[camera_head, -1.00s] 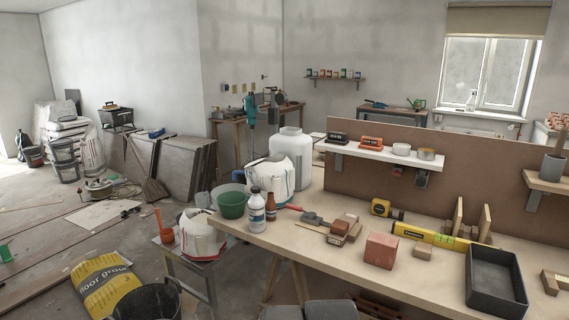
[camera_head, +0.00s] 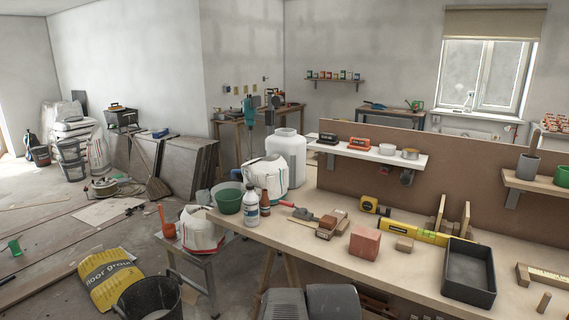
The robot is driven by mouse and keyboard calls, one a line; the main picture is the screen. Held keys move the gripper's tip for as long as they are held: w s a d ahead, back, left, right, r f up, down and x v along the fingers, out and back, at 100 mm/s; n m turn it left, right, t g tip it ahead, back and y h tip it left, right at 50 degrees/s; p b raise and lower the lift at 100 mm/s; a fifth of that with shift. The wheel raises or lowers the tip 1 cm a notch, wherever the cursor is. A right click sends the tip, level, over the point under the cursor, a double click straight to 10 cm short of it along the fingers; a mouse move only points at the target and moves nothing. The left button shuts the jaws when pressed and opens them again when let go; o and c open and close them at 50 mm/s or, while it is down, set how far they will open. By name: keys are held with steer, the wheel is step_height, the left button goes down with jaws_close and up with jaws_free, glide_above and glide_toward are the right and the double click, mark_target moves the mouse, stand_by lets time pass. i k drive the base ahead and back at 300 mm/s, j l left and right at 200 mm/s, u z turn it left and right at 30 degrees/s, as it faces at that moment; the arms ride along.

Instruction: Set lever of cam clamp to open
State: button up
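I cannot pick out the cam clamp or its lever for certain. A small group of brown wooden pieces (camera_head: 331,226) lies on the workbench (camera_head: 285,236), beside a tool with a red handle (camera_head: 287,204). Two upright wooden pieces (camera_head: 466,213) stand behind the yellow spirit level. Either group is too small to read as a clamp, and no lever position shows. My gripper is not in view.
A reddish block (camera_head: 365,243), a yellow level (camera_head: 417,233), a tape measure (camera_head: 369,204) and a dark tray (camera_head: 468,273) are on the bench. Bottles and a green bucket (camera_head: 229,200) crowd its left end. A shelf (camera_head: 370,153) hangs above. The bench front is mostly clear.

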mark_target(303, 211)
steer(key=i+u, duration=0.1)
steer(key=i, duration=0.35)
steer(key=i+l+u, duration=0.1)
steer(key=i, duration=0.4)
steer(key=i+l+u, duration=0.1)
steer(key=i, duration=0.35)
steer(key=i+l+u, duration=0.1)
steer(key=i+l, duration=0.15)
steer(key=i, duration=0.2)
